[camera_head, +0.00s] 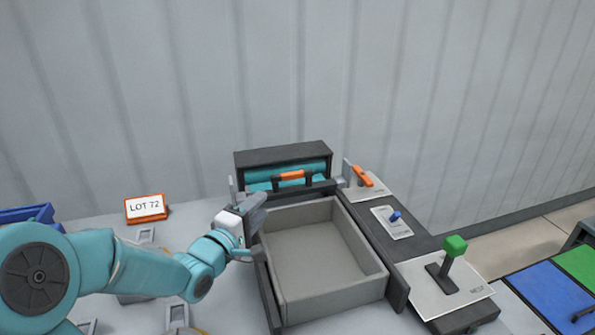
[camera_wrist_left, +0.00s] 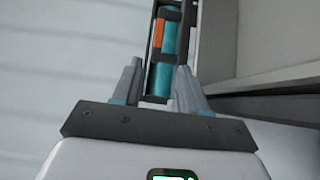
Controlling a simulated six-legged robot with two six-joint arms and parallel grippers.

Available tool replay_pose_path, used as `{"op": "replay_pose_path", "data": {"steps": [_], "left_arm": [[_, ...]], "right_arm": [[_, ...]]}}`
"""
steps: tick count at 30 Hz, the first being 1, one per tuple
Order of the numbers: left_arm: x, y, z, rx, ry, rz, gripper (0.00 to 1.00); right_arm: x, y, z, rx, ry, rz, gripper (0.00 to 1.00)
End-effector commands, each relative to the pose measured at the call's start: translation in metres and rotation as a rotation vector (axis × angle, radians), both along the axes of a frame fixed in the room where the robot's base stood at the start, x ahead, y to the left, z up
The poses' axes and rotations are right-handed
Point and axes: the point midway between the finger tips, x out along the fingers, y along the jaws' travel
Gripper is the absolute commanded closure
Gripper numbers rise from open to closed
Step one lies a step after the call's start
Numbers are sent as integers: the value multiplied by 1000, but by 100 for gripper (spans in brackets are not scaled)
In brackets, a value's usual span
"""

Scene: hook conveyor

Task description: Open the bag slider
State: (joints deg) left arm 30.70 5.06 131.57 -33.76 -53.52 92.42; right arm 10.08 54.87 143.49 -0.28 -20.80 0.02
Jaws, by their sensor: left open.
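A dark box (camera_head: 285,155) with a teal interior stands behind the grey tray. A dark bar handle with an orange grip (camera_head: 291,175) crosses its front; this looks like the bag slider, though no label confirms it. My left gripper (camera_head: 258,228) is open and empty at the tray's left edge, in front of and left of the handle, apart from it. In the left wrist view the orange grip (camera_wrist_left: 157,34) and teal part (camera_wrist_left: 166,60) appear beyond and between the open fingers (camera_wrist_left: 159,72). My right gripper is not in view.
The empty grey tray (camera_head: 315,250) sits right of my gripper, with raised walls. A dark panel on its right carries an orange lever (camera_head: 362,176), a blue switch (camera_head: 395,215) and a green-knobbed lever (camera_head: 454,247). A "LOT 72" sign (camera_head: 146,207) stands at left.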

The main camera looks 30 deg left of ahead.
Motion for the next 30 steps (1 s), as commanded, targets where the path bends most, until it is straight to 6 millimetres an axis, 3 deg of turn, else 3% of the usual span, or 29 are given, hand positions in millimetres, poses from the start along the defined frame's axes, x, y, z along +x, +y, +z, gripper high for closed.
{"op": "replay_pose_path", "data": {"steps": [5, 21, 30], "left_arm": [[12, 1, 1, -1, 0, 0, 57], [129, 10, 1, -1, 1, 1, 57], [154, 12, 0, 0, 0, 2, 57]], "right_arm": [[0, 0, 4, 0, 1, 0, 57], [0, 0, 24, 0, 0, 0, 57], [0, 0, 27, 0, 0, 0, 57]]}}
